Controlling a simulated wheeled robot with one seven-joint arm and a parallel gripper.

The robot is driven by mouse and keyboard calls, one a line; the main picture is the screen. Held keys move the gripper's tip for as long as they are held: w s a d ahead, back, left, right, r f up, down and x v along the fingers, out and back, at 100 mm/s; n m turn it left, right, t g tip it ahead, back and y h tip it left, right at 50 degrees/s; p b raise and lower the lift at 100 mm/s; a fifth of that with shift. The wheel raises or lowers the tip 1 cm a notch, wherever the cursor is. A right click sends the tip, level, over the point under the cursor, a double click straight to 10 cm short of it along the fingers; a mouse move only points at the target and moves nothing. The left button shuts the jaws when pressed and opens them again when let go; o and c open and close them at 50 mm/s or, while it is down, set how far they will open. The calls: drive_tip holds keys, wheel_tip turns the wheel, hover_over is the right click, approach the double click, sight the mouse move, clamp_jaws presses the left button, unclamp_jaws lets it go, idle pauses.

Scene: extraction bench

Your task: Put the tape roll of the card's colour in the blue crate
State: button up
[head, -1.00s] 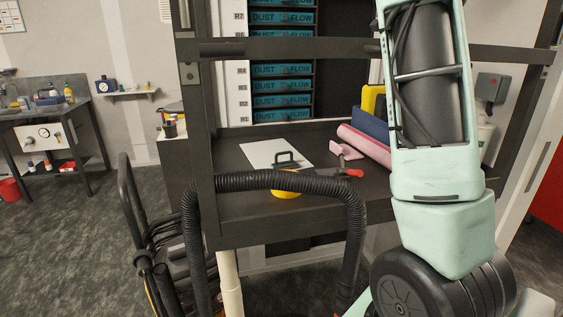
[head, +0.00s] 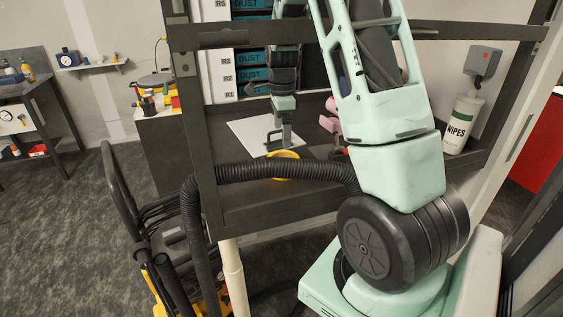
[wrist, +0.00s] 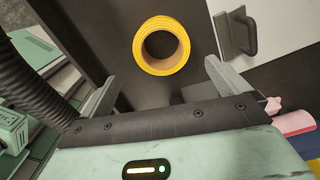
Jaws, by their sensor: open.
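A yellow tape roll (head: 284,178) lies flat on the dark bench, partly behind the black hose in the head view. In the wrist view the yellow tape roll (wrist: 162,70) shows whole, with its round hole facing the camera. My gripper (head: 287,142) hangs over the bench just behind the roll in the head view. In the wrist view my gripper (wrist: 160,82) is open and empty, and the roll lies just beyond the fingertips, roughly between them. No coloured card is clearly visible.
A black corrugated hose (head: 240,170) crosses the bench front. A white sheet (head: 245,130) with a black-handled tool (wrist: 240,35) lies beside the roll. A pink roll (wrist: 296,122) lies to the right. A wipes bottle (head: 463,125) stands at the right. Dark frame posts border the bench.

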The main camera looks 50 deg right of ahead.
drive_tip(key=p, duration=0.1)
approach(283, 161)
drive_tip(key=s+a+f, duration=0.2)
drive_tip(key=a, duration=0.1)
drive_tip(key=shift+s+f, duration=0.15)
drive_tip(key=shift+f, duration=0.05)
drive_tip(key=shift+d+f+p, duration=0.1)
drive_tip(key=shift+f+p, duration=1.3)
drive_tip(key=shift+f, duration=1.25)
drive_tip(key=c, duration=0.8)
